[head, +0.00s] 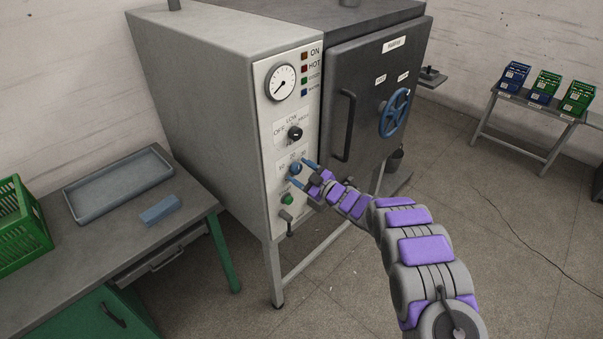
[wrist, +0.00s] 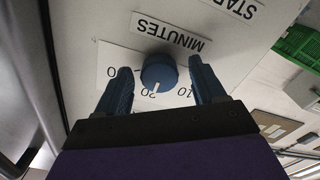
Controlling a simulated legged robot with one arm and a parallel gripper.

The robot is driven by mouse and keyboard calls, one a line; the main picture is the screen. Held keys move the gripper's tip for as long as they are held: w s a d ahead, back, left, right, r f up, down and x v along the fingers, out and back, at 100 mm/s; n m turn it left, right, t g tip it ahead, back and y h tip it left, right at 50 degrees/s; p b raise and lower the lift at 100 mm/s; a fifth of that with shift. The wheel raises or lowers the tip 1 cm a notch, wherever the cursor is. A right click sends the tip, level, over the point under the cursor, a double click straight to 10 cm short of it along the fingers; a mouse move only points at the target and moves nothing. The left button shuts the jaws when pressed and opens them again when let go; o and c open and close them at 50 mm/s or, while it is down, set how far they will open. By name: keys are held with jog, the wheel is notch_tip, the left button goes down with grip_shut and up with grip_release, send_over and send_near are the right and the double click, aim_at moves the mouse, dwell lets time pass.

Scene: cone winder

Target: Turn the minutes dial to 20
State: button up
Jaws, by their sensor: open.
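The minutes dial (wrist: 158,72) is a round blue knob on the panel of the grey machine, under the upside-down MINUTES label (wrist: 168,31) in the wrist view. Its white mark (wrist: 156,87) points at or very near the 20. The 10 is to the right of it, and the number on the left is partly hidden. My gripper (wrist: 160,66) is open, with one blue finger on each side of the dial and a small gap at each side. In the head view the dial (head: 295,168) is partly covered by my gripper (head: 300,172).
A black selector knob (head: 295,133) and a gauge (head: 282,82) sit above the dial. A green button (head: 288,199) and a small lever (head: 286,215) are below. The door handle (head: 344,125) and blue handwheel (head: 395,112) are to the right.

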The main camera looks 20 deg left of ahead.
jog(key=shift+d, duration=0.1)
jog(key=p+v, duration=0.2)
jog(key=v, duration=1.5)
jog(key=shift+s+d+f, duration=0.1)
jog(key=shift+f, duration=0.05)
